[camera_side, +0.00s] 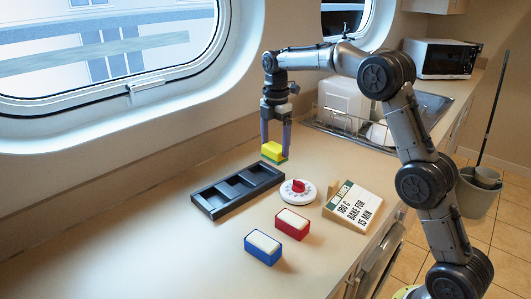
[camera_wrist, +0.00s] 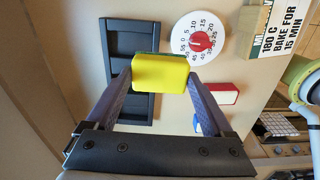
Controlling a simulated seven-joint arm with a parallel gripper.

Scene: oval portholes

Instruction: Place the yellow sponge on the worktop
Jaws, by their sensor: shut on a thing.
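The yellow sponge (camera_side: 272,150) has a green layer on its underside in the side view. My gripper (camera_side: 275,148) is shut on it, one finger on each side, pointing down. In the side view the sponge is at or just above the worktop (camera_side: 190,235), behind the black tray; I cannot tell whether it touches. In the wrist view the yellow face of the sponge (camera_wrist: 160,73) fills the space between the fingertips of my gripper (camera_wrist: 160,82), with a thin green edge at its far side.
A black compartment tray (camera_side: 238,190), a white dial with a red knob (camera_side: 297,192), a "180 C bake for 15 min" sign (camera_side: 353,207), a red block (camera_side: 291,224) and a blue block (camera_side: 262,248) stand nearby. A dish rack (camera_side: 350,120) is behind. The worktop's front left is clear.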

